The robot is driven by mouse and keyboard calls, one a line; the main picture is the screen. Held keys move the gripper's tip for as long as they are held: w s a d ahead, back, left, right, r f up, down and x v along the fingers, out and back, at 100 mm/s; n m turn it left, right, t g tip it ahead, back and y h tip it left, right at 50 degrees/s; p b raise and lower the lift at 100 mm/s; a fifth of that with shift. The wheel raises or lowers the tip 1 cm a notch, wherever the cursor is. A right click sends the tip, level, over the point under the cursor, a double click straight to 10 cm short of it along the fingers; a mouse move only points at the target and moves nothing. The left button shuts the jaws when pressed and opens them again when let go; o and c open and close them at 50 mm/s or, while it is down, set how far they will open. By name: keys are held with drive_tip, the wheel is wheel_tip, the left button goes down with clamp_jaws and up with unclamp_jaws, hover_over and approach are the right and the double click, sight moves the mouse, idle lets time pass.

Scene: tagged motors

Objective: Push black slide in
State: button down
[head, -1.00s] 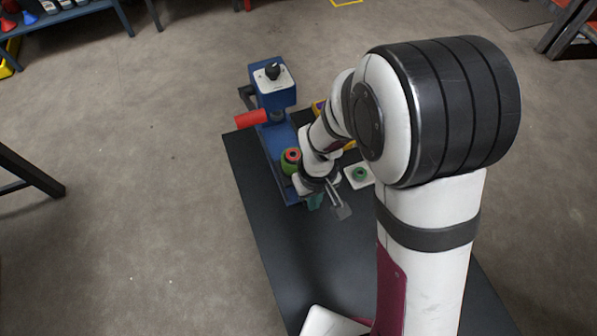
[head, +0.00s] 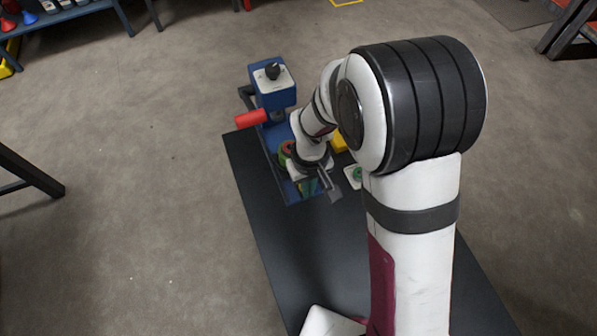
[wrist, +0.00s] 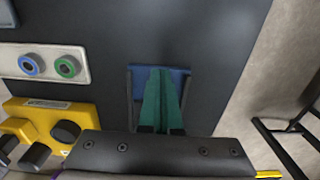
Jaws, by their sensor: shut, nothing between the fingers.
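My gripper (head: 310,188) is low over the front end of the blue press base (head: 292,192). In the wrist view its green fingers (wrist: 166,72) are together, with nothing held, and their tips overlap the blue plate (wrist: 181,76). I cannot tell whether they touch it. The blue press (head: 273,85) has a black knob on top and a red handle (head: 250,118). No black slide can be made out for certain; the arm covers much of the base. A red and green round part (head: 287,150) is partly hidden beside my wrist.
A dark table (head: 285,250) carries the press, and its front is largely clear. A white plate (wrist: 84,54) with blue and green rings and a yellow device with black knobs (wrist: 38,113) lie to the left in the wrist view.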

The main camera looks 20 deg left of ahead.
drive_tip(key=shift+w+a, duration=3.1)
drive_tip(key=shift+w, duration=0.05)
drive_tip(key=shift+s+d, duration=0.75)
wheel_tip(320, 180, up, 6)
drive_tip(key=s+d, duration=0.2)
drive_tip(key=shift+d, duration=0.1)
drive_tip(key=s+d+r+m+y, duration=0.1)
drive_tip(key=s+d+r+m, duration=0.45)
drive_tip(key=d, duration=0.25)
drive_tip(key=s+d+r+m, duration=0.4)
drive_tip(key=d+r, duration=0.2)
drive_tip(key=d, duration=0.3)
drive_tip(key=s+d+m, duration=0.3)
drive_tip(key=s+m, duration=0.2)
drive_tip(key=s, duration=0.3)
drive_tip(key=shift+s+d+y, duration=0.2)
drive_tip(key=shift+d+y, duration=0.15)
drive_tip(key=shift+y, duration=0.05)
